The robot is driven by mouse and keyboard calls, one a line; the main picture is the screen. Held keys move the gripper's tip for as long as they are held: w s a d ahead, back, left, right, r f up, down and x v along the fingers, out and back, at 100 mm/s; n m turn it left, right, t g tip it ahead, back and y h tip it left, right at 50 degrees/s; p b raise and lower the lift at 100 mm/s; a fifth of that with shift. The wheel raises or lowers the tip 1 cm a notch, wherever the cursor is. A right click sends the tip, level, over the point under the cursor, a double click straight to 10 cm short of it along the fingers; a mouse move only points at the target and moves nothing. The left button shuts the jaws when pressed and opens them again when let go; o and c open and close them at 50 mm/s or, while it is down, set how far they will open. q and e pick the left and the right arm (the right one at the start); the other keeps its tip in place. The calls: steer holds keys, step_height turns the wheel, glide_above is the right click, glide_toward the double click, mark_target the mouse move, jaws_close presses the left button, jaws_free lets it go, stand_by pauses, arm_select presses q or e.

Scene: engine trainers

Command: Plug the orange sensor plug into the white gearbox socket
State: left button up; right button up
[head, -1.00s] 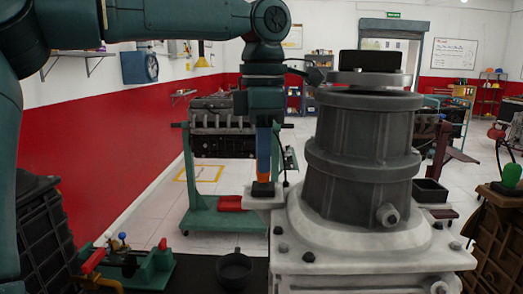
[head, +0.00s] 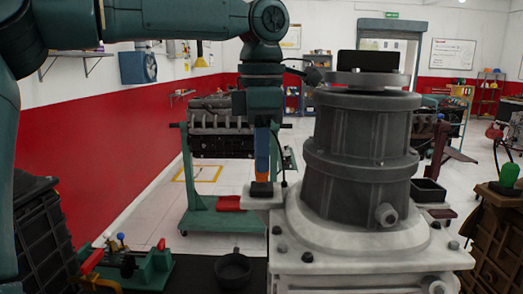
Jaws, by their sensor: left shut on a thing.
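My left gripper (head: 262,160) points straight down at the left side of the gearbox (head: 360,160), its blue fingers shut on the orange sensor plug (head: 261,175). The plug is upright, mostly hidden by the fingers. Directly below it is a small black piece (head: 261,189) on the white ledge (head: 262,203) of the gearbox base. The plug seems to meet this piece; I cannot tell how deep it sits. No separate white socket opening can be made out. A thin dark cable (head: 284,172) hangs beside the fingers. My right gripper is not in view.
The tall grey housing stands close to the right of my gripper. A dark pan (head: 233,268) and a green bench fixture (head: 150,270) lie at the lower left. A green engine stand (head: 215,215) is behind. A brown casting (head: 498,240) stands at the right edge.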

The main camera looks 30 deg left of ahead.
arm_select(q)
steer(key=shift+f, duration=0.55)
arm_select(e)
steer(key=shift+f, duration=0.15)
arm_select(q)
steer(key=o, duration=1)
